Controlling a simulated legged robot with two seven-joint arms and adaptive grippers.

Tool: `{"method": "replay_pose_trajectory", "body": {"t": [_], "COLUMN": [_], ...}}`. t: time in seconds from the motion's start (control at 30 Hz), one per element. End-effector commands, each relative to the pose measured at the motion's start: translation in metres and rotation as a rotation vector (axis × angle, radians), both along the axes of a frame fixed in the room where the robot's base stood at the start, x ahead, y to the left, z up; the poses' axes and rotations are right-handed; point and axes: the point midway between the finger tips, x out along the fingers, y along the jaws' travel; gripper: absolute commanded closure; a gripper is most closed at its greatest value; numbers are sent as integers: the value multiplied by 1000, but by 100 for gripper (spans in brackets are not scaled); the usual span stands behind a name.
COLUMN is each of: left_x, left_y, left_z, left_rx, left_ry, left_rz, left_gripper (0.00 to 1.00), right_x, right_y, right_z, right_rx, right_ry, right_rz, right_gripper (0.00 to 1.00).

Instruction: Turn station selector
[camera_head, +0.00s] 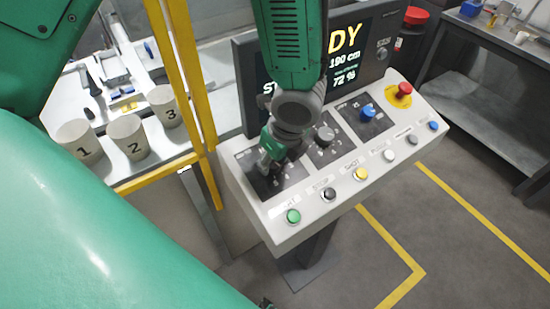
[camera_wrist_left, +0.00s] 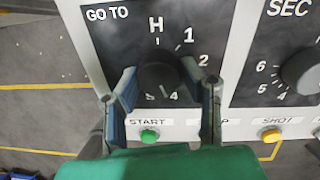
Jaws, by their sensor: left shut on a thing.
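The station selector is a dark round knob (camera_wrist_left: 160,78) on a black plate marked GO TO, with H, 1, 2, 4 and 5 showing around it in the left wrist view. My left gripper (camera_wrist_left: 160,82) has one finger on each side of the knob and is shut on it. Which mark the knob points to is not clear. In the head view my left gripper (camera_head: 270,163) reaches down to the left end of the sloped control panel (camera_head: 237,185) and hides the knob. My right gripper is not in view.
A grey knob (camera_head: 324,134), a blue knob (camera_head: 367,111) and a red emergency button (camera_head: 403,91) lie further right. Several push buttons, including green START (camera_head: 293,216), line the front edge. A display (camera_head: 350,55) stands behind. A yellow post (camera_head: 190,70) and numbered cups (camera_head: 127,138) are left.

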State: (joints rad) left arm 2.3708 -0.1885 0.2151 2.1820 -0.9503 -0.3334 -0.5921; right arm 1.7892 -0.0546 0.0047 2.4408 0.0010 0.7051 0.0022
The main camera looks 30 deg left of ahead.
Motion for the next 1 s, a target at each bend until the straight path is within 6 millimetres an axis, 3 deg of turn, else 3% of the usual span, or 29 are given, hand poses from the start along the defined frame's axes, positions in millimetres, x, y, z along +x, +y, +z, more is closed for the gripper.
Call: {"method": "replay_pose_trajectory", "body": {"t": [0.03,0.07,0.1,0.53,1.0], "left_x": [4,4,4,1,0], "left_y": [0,0,0,-2,-25], "left_z": [2,2,2,9,96], "left_rx": [-1,-1,-1,0,-2], "left_ry": [-9,-9,-9,-6,-8], "left_rz": [1,1,1,2,2], "left_gripper": [93,58,44,44,44], "right_x": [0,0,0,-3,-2], "right_y": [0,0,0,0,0], "right_z": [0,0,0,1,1], "right_rx": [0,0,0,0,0], "right_ry": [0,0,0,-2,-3], "right_rz": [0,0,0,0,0], "right_gripper": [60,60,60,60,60]}}
